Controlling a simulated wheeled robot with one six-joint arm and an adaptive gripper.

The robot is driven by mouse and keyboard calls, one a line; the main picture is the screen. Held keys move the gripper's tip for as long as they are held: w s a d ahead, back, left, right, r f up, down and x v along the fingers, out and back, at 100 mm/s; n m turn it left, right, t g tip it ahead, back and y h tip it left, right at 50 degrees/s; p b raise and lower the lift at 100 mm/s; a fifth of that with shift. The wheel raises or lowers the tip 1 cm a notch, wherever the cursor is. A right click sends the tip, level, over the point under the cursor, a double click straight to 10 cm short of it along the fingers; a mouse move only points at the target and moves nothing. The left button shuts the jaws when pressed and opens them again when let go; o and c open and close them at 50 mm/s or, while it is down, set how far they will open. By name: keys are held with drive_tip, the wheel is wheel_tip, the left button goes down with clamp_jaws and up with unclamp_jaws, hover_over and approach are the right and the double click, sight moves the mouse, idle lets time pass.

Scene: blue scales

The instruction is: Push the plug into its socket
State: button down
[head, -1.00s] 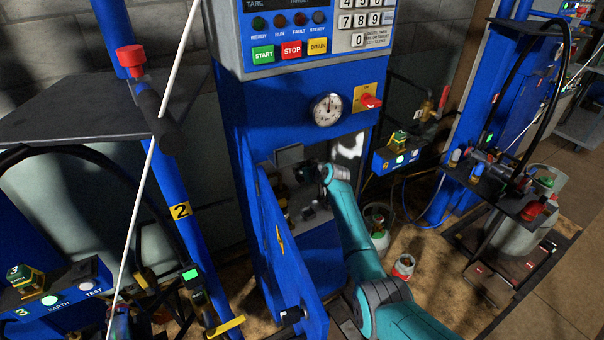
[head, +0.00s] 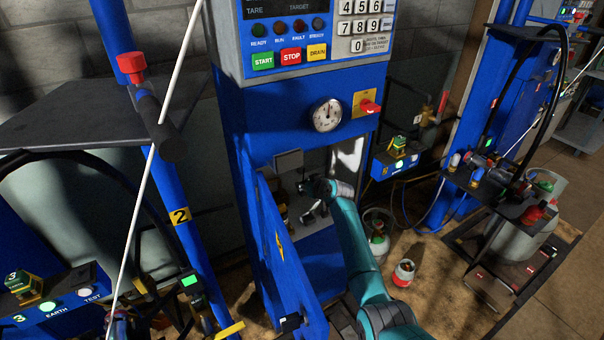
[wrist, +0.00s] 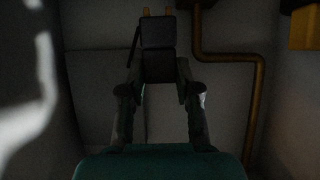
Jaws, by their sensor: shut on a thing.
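My gripper (wrist: 158,78) is shut on a dark, block-shaped plug (wrist: 158,50) in the wrist view. Two brass-coloured prongs show at the plug's far end and point away from me. In the head view my gripper (head: 311,203) is inside the open lower compartment of the blue cabinet (head: 235,150). The plug is too small and dark there to make out clearly. I cannot make out the socket in either view, and I cannot tell whether the prongs touch anything.
The open blue door (head: 285,250) stands left of my arm. A gauge (head: 326,115) and red switch (head: 370,106) sit above the compartment. A small red-and-white container (head: 404,272) stands right of my arm.

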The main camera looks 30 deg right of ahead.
drive_tip(key=s+f, duration=0.1)
drive_tip(key=f, duration=0.1)
drive_tip(key=s+f, duration=0.3)
drive_tip(key=f, duration=0.1)
drive_tip(key=shift+s+a, duration=0.35)
drive_tip(key=shift+f, duration=0.35)
drive_tip(key=shift+f, duration=0.9)
drive_tip(key=shift+f, duration=0.5)
idle(0.3)
drive_tip(key=c, duration=0.8)
unclamp_jaws()
drive_tip(key=shift+o, duration=0.4)
drive_tip(key=shift+s, duration=0.15)
drive_tip(key=v, duration=1.1)
drive_tip(key=shift+s+r, duration=0.2)
drive_tip(key=shift+s, duration=0.15)
